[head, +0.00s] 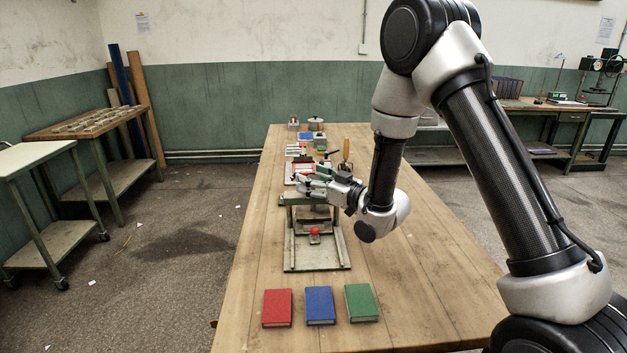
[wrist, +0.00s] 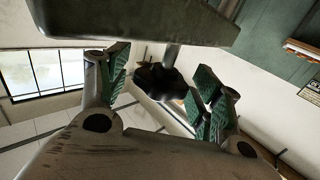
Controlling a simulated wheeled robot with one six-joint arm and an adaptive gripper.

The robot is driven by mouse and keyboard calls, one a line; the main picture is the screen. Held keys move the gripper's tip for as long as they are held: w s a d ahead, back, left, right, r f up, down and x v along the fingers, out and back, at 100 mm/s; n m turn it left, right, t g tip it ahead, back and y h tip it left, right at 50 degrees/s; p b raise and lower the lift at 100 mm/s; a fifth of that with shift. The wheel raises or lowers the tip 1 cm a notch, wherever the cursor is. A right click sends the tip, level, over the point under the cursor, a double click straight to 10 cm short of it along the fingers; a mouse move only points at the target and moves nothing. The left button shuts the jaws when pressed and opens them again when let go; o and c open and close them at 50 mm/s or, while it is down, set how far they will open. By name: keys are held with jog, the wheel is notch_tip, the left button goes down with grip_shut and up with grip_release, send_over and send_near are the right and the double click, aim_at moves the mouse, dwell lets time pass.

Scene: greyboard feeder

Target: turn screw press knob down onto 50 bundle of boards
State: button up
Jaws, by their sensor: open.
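The screw press (head: 342,254) stands on the table in the head view, with a grey base, a crossbeam and a small red ball at its front. My gripper (head: 308,178) is at the top of the press, above the crossbeam. In the wrist view a dark lobed knob (wrist: 155,80) on a metal screw shaft (wrist: 172,56) shows between my two green-padded fingers. The fingers are open, one on either side of the knob, with gaps visible. A grey-green plate (wrist: 130,20) crosses the top of the wrist view. I cannot make out the bundle of boards clearly.
Red (head: 277,308), blue (head: 320,306) and green (head: 361,303) books lie on the wooden table (head: 400,300) in front of the press. Tools and small items, including a lidded pot (head: 316,124), stand behind it. The table's right side is mostly clear.

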jog(key=c, duration=1)
jog(key=shift+a, duration=0.1)
jog(key=shift+c, duration=0.2)
jog(key=shift+h, duration=0.3)
